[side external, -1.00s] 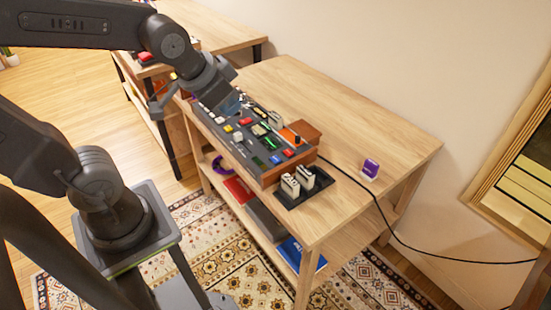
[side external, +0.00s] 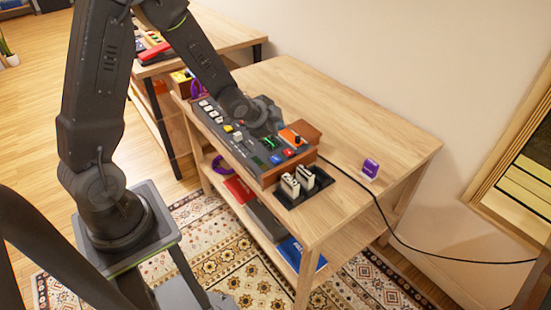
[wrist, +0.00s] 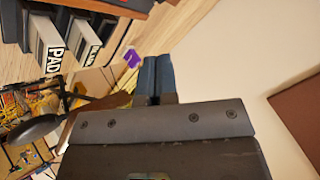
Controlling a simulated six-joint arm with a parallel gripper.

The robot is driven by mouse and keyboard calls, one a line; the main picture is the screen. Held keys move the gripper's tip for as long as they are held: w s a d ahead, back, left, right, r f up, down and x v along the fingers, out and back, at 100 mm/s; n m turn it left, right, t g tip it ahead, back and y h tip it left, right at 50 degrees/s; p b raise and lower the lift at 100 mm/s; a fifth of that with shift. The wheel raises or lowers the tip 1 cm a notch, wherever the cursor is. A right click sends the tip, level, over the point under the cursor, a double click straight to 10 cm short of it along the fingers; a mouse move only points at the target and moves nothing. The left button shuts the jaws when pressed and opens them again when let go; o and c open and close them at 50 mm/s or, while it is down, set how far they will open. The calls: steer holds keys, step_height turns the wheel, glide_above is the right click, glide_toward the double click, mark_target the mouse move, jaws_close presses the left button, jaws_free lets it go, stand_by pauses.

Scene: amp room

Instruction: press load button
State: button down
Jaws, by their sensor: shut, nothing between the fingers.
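A dark control console (side external: 245,151) with a wooden side stands on the wooden table in the side external view. It carries white keys (side external: 211,110), a yellow button (side external: 228,128), a red button (side external: 288,153), a blue button (side external: 276,159), green displays and an orange panel with a black knob (side external: 297,139). No label is readable, so I cannot tell which is the load button. My gripper (side external: 266,118) is over the back of the console and hides part of it; contact cannot be told. In the wrist view my gripper (wrist: 154,77) is shut and empty.
A black holder (side external: 312,191) with pale cartridges (side external: 290,186) stands right of the console; cartridges marked PAD (wrist: 47,44) show in the wrist view. A purple box (side external: 370,169) stands near a black cable (side external: 378,205). The table's back right is clear.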

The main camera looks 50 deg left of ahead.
mark_target(276, 160)
steer(key=shift+f, duration=0.15)
steer(key=shift+f, duration=4.35)
steer(key=shift+f, duration=0.1)
steer(key=shift+f, duration=0.3)
steer(key=shift+f, duration=0.5)
steer(key=shift+r, duration=0.9)
steer(key=shift+r, duration=2.55)
